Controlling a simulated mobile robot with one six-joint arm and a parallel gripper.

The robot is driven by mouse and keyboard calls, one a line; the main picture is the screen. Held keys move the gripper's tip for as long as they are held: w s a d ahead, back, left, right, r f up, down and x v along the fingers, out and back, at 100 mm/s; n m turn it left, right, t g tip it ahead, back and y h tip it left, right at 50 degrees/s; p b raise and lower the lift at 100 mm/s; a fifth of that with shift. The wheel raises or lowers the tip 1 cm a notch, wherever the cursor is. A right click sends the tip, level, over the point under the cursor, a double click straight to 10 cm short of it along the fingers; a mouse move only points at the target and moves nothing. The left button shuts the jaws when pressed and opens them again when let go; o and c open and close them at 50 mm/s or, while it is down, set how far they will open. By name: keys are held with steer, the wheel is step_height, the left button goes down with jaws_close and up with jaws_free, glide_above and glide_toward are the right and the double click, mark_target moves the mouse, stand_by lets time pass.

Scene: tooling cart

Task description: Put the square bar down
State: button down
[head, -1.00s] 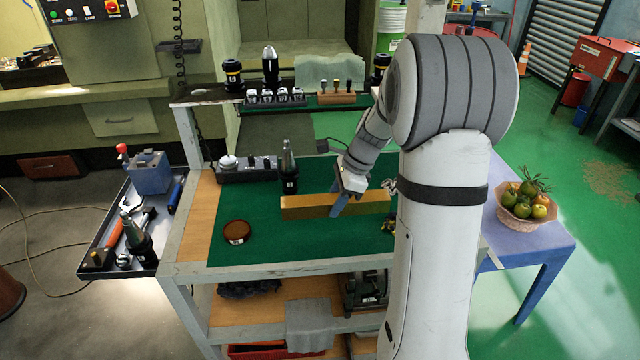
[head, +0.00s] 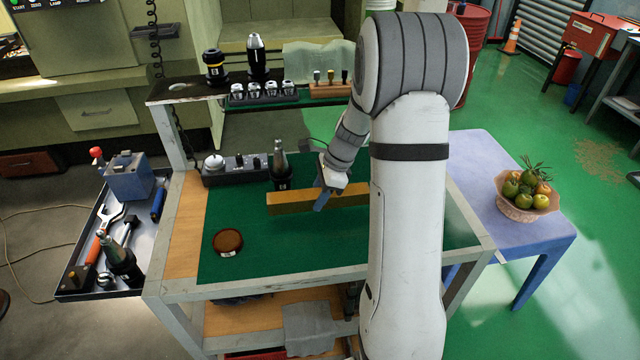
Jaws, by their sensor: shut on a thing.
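The square bar (head: 290,203) is a long brass-coloured block lying crosswise over the green mat (head: 300,250) on the cart top. My gripper (head: 322,199) is shut on it near its middle, reaching in from above and behind. Its blue finger shows in front of the bar. The bar looks level. I cannot tell whether its underside touches the mat or hangs slightly above it. My arm hides the right end of the bar.
A black tool holder (head: 281,172) stands just behind the bar, beside a dark block (head: 235,168). A round brown tin (head: 228,241) sits at the front left. A fruit basket (head: 527,205) stands on the blue table (head: 470,160).

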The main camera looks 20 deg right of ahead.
mark_target(319, 217)
steer(key=shift+f, duration=2.15)
steer(key=shift+f, duration=0.1)
steer(key=c, duration=0.9)
jaws_free()
steer(key=shift+s+f, duration=0.1)
